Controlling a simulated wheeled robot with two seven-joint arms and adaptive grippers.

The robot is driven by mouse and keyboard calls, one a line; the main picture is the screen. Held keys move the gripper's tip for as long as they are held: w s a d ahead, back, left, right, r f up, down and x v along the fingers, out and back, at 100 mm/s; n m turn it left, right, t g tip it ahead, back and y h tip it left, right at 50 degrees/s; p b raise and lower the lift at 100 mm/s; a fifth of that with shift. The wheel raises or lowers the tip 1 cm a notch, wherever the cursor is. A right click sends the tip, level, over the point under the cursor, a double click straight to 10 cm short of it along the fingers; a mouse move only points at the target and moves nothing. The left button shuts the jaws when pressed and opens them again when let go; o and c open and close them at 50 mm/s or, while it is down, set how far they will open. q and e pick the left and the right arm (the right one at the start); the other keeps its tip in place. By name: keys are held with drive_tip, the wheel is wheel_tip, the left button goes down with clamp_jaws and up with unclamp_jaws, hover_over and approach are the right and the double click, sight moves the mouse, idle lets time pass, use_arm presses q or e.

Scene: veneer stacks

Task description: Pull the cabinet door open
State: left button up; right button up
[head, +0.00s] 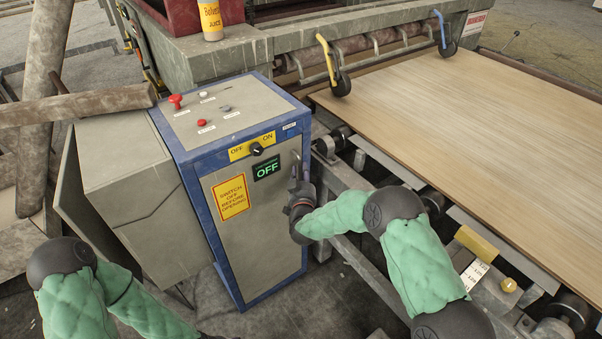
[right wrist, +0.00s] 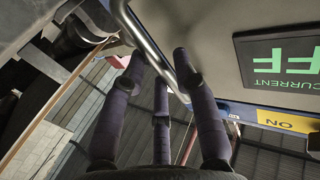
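The cabinet (head: 178,152) is blue-edged and its grey front door (head: 258,240) looks shut. The door has a yellow sign reading switch off before opening (head: 231,197). A metal bar handle (head: 296,165) is at the door's right edge; it also shows in the right wrist view (right wrist: 146,40). My right gripper (head: 297,190) is at the handle's lower part. In the right wrist view its fingers (right wrist: 160,68) are spread, with the bar running between their tips; contact is unclear. My left arm (head: 75,300) is at the lower left, its gripper out of view.
A black knob (head: 257,149) sits between OFF and ON labels; the green display (head: 266,168) reads OFF. A roller conveyor with a wood veneer stack (head: 470,110) stands close on the right. A grey box (head: 135,200) adjoins the cabinet's left. Floor shows in front.

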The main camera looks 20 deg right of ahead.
drive_tip(key=shift+w+d, duration=0.15)
drive_tip(key=shift+w, duration=0.45)
clamp_jaws()
